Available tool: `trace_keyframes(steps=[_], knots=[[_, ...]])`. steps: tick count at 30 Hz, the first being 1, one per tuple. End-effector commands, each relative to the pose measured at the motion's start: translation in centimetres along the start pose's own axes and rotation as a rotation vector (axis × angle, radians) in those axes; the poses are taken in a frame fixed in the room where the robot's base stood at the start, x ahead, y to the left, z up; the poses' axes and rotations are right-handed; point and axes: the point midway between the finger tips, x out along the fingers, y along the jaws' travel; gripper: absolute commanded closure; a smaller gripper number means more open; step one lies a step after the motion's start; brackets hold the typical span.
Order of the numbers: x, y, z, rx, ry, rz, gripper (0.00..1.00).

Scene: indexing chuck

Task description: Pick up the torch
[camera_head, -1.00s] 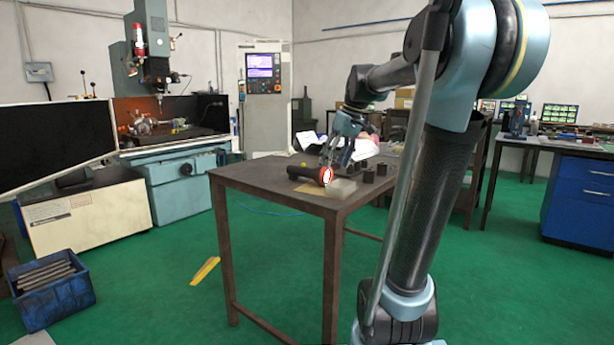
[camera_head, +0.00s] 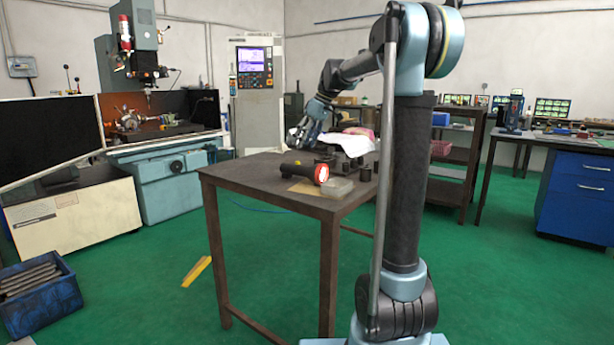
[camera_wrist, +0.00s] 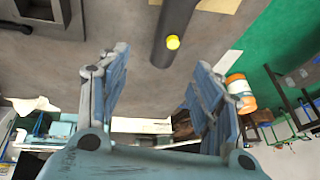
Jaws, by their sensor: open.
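The torch (camera_head: 300,172) lies on its side on the brown table (camera_head: 245,176). It has a black body and a red-rimmed, lit head that faces right and toward the head camera. In the wrist view, the dark torch body (camera_wrist: 177,25) with a yellow spot near its end runs in from the top edge, its head out of frame. My gripper (camera_head: 296,143) is open and empty, above the table and behind the torch, apart from it. In the wrist view, its two spread fingers (camera_wrist: 158,66) stand below the torch's end.
A clear box (camera_head: 338,188) sits right of the torch's head, close to it. Several dark cylinders (camera_head: 365,174) stand on the table's right part, with a white cloth (camera_head: 347,143) behind. The table's left part is clear. A shelf (camera_head: 452,170) stands behind my arm.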

Motion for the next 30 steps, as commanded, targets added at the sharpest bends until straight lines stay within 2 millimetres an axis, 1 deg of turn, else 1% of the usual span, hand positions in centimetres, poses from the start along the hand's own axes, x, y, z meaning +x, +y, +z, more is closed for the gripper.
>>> trace_keyframes(steps=[1, 3, 9, 12, 20, 26, 30], knots=[[1.0, 0.0, -0.1, -0.002, 0.0, 0.0, 0.41], [2.2, -0.1, -0.1, -0.001, 0.0, 0.0, 0.41], [5.2, -0.1, -0.1, -0.002, 0.0, 0.0, 0.41], [6.0, -0.1, -0.1, -0.001, 0.0, 0.0, 0.41], [7.2, -0.3, -0.2, -0.001, -0.001, 0.0, 0.41], [9.7, -0.9, -0.7, -0.002, -0.001, 0.0, 0.41], [11.3, -0.8, -0.6, 0.0, 0.0, 0.001, 0.41]])
